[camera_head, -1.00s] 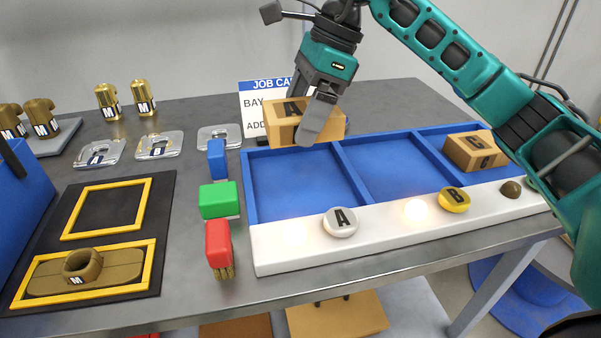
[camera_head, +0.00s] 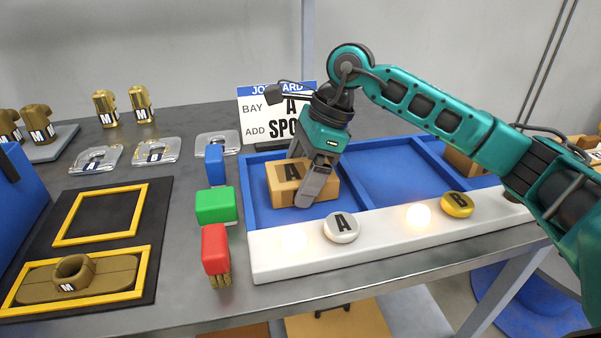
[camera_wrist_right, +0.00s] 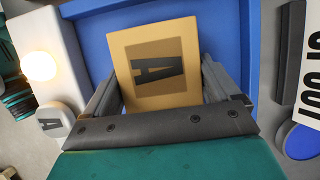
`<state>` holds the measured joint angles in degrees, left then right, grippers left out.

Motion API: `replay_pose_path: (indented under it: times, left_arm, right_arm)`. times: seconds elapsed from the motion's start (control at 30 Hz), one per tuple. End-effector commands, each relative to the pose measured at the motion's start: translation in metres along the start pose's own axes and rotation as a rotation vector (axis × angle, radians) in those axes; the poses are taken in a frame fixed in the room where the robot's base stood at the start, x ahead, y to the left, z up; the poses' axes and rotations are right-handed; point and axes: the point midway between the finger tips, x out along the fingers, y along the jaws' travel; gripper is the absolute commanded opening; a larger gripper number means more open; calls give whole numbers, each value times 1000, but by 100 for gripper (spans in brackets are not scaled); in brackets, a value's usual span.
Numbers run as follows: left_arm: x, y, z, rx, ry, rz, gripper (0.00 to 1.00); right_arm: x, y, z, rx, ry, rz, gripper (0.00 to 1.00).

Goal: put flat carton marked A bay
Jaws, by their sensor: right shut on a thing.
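The flat carton marked A (camera_head: 286,182) is a tan box in the left bay of the blue tray (camera_head: 251,213), the bay behind the white button marked A (camera_head: 341,226). My right gripper (camera_head: 306,188) is over the carton with its fingers down, shut on it. In the right wrist view the carton (camera_wrist_right: 152,58) lies between the two fingers, its A facing the camera and blue tray floor around it. Whether its underside touches the floor is hard to tell. My left gripper is not in view.
The white front strip (camera_head: 270,262) also carries a yellow B button (camera_head: 456,204). Another carton (camera_head: 463,164) is partly hidden behind my arm in the right bay. Red (camera_head: 215,248), green (camera_head: 215,204) and blue (camera_head: 215,164) blocks stand left of the tray. The middle bay (camera_head: 385,177) is empty.

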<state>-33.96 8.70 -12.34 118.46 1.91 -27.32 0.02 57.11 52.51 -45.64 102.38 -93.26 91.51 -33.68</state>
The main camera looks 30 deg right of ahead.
Motion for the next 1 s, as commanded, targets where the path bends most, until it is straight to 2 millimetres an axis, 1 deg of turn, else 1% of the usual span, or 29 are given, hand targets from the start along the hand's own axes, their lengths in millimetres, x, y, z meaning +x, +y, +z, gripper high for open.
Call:
replay_pose_path:
  times: [0.1,0.13,0.2,0.43,0.57,0.67,0.9,1.0]
  left_arm:
    - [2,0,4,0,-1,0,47]
    - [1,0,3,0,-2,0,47]
    - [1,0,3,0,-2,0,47]
    - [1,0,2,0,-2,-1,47]
    - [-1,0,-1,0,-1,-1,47]
    - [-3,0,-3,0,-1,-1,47]
    - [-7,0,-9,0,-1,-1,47]
    - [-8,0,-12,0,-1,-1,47]
  right_arm:
    - [4,0,-1,0,-1,-1,50]
    - [3,0,-1,0,0,0,92]
    - [2,0,-1,0,0,0,99]
    - [2,0,-1,0,0,1,100]
    - [-6,0,1,0,0,-1,100]
    - [-23,-1,1,0,0,-4,100]
    - [-76,-1,1,1,0,-3,100]
    - [-95,-1,1,1,-1,-3,100]
